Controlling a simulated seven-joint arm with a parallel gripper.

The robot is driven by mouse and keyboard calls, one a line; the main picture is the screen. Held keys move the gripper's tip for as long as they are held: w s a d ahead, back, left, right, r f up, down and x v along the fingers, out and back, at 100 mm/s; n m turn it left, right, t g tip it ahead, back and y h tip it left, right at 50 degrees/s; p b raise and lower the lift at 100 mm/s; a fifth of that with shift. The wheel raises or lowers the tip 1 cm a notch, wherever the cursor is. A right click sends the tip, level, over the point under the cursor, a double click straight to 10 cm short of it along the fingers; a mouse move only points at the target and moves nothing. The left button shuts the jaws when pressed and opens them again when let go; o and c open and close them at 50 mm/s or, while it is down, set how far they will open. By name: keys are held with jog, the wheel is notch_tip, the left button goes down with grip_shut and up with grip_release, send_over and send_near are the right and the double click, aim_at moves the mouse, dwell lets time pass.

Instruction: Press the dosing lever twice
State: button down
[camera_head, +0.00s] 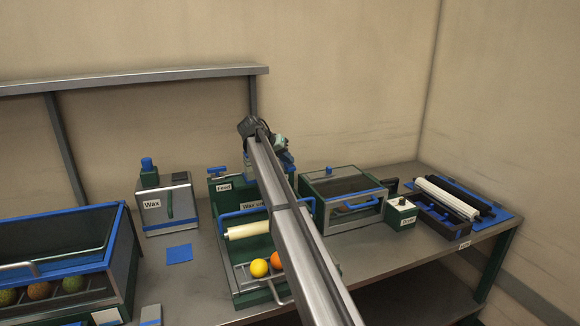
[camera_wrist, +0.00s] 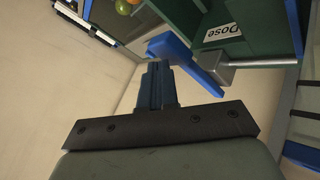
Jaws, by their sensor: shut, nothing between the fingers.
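The dosing lever (camera_wrist: 186,56) is a blue paddle on a grey metal shaft (camera_wrist: 250,64), beside a "Dose" label (camera_wrist: 222,32) on a green housing, in the wrist view. My gripper (camera_wrist: 157,70) is shut and empty, its dark blue fingers just beside the lever's lower left side. I cannot tell whether they touch it. In the head view my gripper end (camera_head: 282,150) is above and behind the green waxing unit (camera_head: 222,262). My arm hides part of that unit, and I cannot make out the lever there.
A yellow fruit (camera_head: 259,268) and an orange (camera_head: 277,261) lie at the unit's front. A "Wax" box (camera_head: 180,215) stands left and a glass-topped box (camera_head: 325,218) right. A blue-rimmed bin (camera_head: 128,260) with fruit is far left. A roller tray (camera_head: 440,217) is far right.

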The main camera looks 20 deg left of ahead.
jog(key=shift+f, duration=1.1)
dwell(1.4)
jog(key=shift+r, duration=0.1)
dwell(0.3)
jog(key=shift+r, duration=1.75)
jog(key=shift+r, duration=0.1)
jog(key=shift+r, duration=2.4)
